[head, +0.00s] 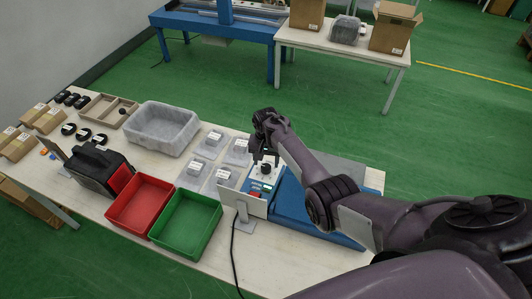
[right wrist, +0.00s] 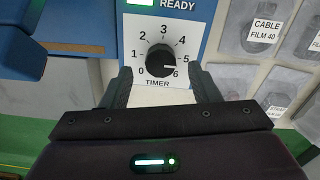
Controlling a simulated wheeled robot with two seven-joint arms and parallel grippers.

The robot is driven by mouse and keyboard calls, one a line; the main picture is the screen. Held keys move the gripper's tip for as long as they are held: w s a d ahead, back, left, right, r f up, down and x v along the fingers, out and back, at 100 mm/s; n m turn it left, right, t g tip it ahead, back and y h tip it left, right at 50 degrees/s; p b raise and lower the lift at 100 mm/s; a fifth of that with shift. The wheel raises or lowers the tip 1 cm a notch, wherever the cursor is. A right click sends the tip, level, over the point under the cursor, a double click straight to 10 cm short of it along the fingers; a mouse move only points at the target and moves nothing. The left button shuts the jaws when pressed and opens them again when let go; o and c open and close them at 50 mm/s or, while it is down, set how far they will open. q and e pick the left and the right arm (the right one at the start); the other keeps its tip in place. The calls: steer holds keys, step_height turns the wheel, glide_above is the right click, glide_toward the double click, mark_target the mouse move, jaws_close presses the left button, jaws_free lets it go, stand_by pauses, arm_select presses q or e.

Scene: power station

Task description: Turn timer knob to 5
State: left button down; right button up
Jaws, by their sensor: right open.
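The black round timer knob (right wrist: 160,61) sits on a white dial plate numbered 0 to 6 and labelled TIMER (right wrist: 157,84). Its white pointer mark points right, near the 5 and 6; which is closer is hard to tell. The knob also shows small in the head view (head: 265,169) on the blue and white panel (head: 257,185). My right gripper (right wrist: 161,72) is open, its fingers apart on the left and right of the knob, with gaps showing. In the head view the right gripper (head: 265,157) is over the panel. My left gripper is not in view.
A green READY light (right wrist: 140,3) is above the dial. A green tray (head: 187,222), a red tray (head: 141,205) and a grey bin (head: 162,127) stand left of the panel. A small screen on a stand (head: 243,203) is close in front.

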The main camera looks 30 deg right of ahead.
mark_target(266, 167)
steer(key=shift+w+r, duration=0.1)
steer(key=shift+r, duration=2.25)
